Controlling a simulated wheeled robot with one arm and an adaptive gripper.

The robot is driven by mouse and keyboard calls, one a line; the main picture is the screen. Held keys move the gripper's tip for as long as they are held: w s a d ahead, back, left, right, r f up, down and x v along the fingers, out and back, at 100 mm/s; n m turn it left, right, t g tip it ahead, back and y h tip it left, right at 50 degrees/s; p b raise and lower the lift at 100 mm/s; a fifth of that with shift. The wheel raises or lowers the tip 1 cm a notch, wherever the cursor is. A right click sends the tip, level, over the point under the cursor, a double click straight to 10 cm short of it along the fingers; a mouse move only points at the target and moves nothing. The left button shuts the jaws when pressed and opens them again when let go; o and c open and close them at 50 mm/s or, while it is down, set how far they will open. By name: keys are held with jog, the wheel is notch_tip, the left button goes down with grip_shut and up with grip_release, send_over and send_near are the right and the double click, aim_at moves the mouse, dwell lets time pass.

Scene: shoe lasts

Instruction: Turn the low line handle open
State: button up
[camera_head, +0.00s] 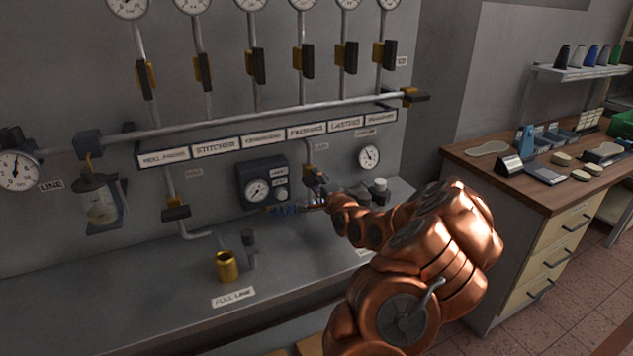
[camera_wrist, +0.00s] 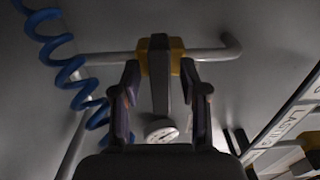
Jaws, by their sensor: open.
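The low line handle (camera_wrist: 159,82) is a dark grey bar on a yellow valve body (camera_wrist: 177,55), set on a grey pipe in the wrist view. In that view my gripper (camera_wrist: 160,82) is open, with one finger on each side of the handle and visible gaps between. In the head view my gripper (camera_head: 314,196) is at the valve below the "LOW" label (camera_head: 321,146). The handle is hard to make out there, as my gripper and the clutter around it partly cover it.
A coiled blue hose (camera_wrist: 65,65) hangs left of the valve, close to my left finger. A regulator box (camera_head: 263,182) is left of my gripper, and a round gauge (camera_head: 369,157) is on the wall to its right.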

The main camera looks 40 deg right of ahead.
grip_shut()
jog(key=shift+f+n+b, duration=0.1)
jog(key=shift+n+b, duration=0.2)
jog(key=shift+b, duration=0.35)
jog(key=n+b, duration=0.1)
jog(key=b, duration=0.2)
jog(key=shift+f+n, duration=0.2)
jog(key=shift+n, duration=0.2)
jog(key=n+b, duration=0.5)
jog(key=b, duration=0.1)
jog(key=shift+r, duration=0.1)
jog(key=n+b, duration=0.4)
jog(key=n, duration=0.1)
jog(key=shift+n, duration=0.4)
jog(key=shift+r+n+b, duration=0.2)
jog(key=shift+n+b, duration=1.35)
jog(key=shift+n, duration=0.75)
